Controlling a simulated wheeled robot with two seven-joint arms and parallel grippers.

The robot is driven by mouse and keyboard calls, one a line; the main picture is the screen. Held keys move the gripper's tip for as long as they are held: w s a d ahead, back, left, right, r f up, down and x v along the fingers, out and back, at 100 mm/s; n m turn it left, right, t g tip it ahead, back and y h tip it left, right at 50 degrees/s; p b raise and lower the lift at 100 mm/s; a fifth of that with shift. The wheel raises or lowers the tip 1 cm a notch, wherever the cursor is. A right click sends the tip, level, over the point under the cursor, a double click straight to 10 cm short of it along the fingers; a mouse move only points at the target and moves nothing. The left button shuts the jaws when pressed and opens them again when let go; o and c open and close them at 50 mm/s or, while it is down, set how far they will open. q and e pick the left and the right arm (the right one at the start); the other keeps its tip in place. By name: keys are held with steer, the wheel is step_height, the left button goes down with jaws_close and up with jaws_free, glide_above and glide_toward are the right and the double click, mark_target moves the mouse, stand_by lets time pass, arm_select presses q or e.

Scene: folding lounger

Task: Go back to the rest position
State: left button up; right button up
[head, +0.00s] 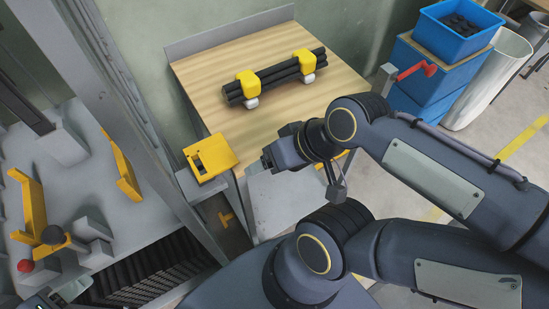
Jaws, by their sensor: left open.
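My left gripper (268,160) is open near the front edge of the wooden-topped table (215,75), with nothing seen between its fingers. Its arm bends in from the right side of the picture. A bundle of black tubes (278,74) lies on the table, behind and apart from the gripper. Two yellow clamps (247,84) with pale feet go around the bundle. Another arm of mine crosses the lower right, and its gripper is not seen.
A yellow block with a slot (210,157) stands at the table's front left corner. Blue crates (428,78) and a blue bin (457,30) stand at the right, with a red handle (417,70) beside them. A grey machine bed with yellow brackets (122,165) fills the left.

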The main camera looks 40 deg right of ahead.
step_height(320, 180, up, 11)
steer(key=p, duration=1)
steer(key=shift+p, duration=0.4)
